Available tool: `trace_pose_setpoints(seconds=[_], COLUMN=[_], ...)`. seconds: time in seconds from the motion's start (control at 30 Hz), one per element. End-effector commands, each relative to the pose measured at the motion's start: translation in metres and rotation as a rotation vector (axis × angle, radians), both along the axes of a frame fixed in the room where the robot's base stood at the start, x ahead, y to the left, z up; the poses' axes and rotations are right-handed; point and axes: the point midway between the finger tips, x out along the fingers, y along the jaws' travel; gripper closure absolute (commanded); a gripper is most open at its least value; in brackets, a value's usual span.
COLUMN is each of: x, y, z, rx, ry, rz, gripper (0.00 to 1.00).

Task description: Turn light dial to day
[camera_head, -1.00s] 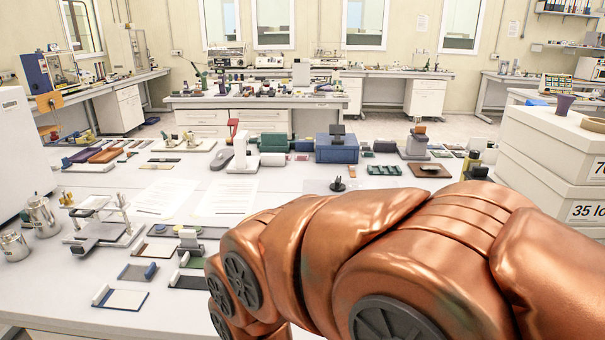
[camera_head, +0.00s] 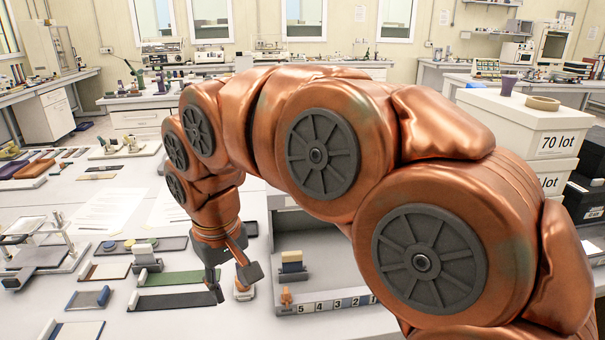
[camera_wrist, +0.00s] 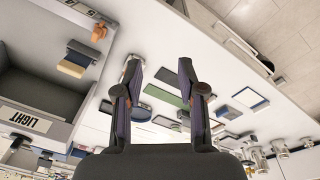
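A small orange knob (camera_head: 286,296), likely the light dial, sits at the left end of a strip marked 5, 4, 3, 2 and more (camera_head: 330,304). The strip runs along the front of a grey open box (camera_head: 312,245). The wrist view also shows the orange knob (camera_wrist: 99,31) at upper left, and the box carries a "LIGHT" label (camera_wrist: 30,118). I see no readable "day" mark. My gripper (camera_head: 232,278) is open and empty, fingers pointing down, left of the knob and apart from it. Its two fingers (camera_wrist: 160,75) stand apart in the wrist view. My arm hides part of the box.
A small block with a cream top (camera_head: 291,262) stands in the box behind the knob. A green slide (camera_head: 170,279) and dark trays lie left of my gripper. White boxes (camera_head: 535,140) labelled "70 lot" stand at right.

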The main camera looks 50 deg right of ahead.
Motion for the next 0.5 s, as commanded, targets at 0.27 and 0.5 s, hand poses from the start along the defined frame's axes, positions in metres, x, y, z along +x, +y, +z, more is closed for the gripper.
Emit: trace_pose_setpoints(seconds=[0.27, 0.5], x=[0.081, 0.122], y=[-0.072, -0.158], z=[0.054, 0.090], rx=[-0.028, -0.050], ry=[-0.138, -0.238], rz=[-0.172, -0.391], gripper=[0.60, 0.60])
